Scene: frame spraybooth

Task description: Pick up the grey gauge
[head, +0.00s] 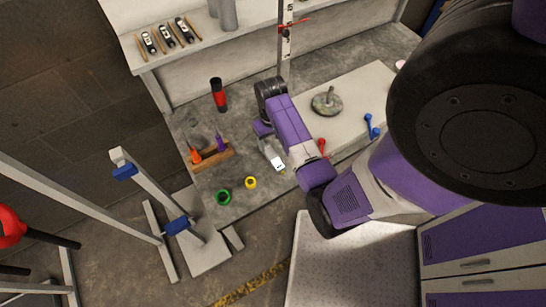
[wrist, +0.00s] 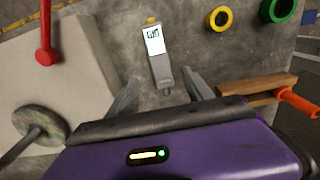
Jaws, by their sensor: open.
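The grey gauge (wrist: 161,68) lies on the dark grey bench top in the wrist view, with a white display showing dark digits and a yellow tip at its far end. It also shows in the head view (head: 275,160), just below my purple wrist, partly hidden by it. My gripper (wrist: 163,90) is open and empty. Its two fingers point toward the gauge, one to each side of its near end in the picture. I cannot tell how high the fingers are above the bench.
A wooden rack (head: 215,157) with orange and purple tools stands left of the gauge. A yellow ring (head: 251,183) and green ring (head: 223,197) lie nearby. A pale slab (head: 355,100) carries a round disc with a handle (head: 326,103). A red-and-black cylinder (head: 218,94) stands behind.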

